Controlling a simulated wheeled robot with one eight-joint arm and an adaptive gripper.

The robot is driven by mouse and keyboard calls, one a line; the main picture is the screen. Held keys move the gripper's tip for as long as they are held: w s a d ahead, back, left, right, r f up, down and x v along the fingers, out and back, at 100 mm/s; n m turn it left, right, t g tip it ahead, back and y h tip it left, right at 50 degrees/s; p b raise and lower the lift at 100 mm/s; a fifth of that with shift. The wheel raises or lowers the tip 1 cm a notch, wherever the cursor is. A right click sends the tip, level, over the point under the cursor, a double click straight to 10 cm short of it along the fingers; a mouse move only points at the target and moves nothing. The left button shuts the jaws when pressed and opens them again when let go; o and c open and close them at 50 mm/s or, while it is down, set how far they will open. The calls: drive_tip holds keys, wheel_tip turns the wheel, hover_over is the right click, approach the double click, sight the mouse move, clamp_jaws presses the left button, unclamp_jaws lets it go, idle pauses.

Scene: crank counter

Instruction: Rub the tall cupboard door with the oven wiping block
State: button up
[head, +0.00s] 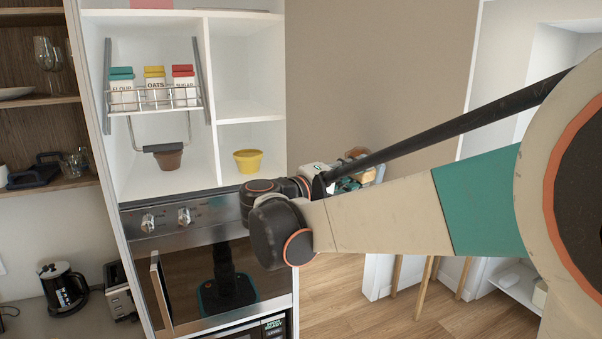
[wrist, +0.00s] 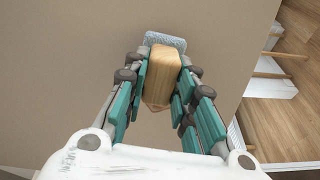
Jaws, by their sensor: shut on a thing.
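My gripper (wrist: 160,95) is shut on the oven wiping block, a pale wooden block (wrist: 161,75) with a fuzzy blue-grey pad (wrist: 166,41) at its far end. A broad, plain taupe upright surface (head: 375,70) stands to the right of the white shelves and fills much of the wrist view (wrist: 70,60). It may be the tall cupboard door. The pad faces it; I cannot tell if they touch.
The oven (head: 205,280) is below the white shelves at left. A pull-down rack (head: 155,98) holds labelled canisters above a brown pot, and a yellow pot (head: 248,161) stands beside. A kettle (head: 63,288) and toaster (head: 119,290) are on the left counter.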

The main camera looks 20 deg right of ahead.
drive_tip(key=shift+x, duration=0.95)
drive_tip(key=shift+w, duration=0.1)
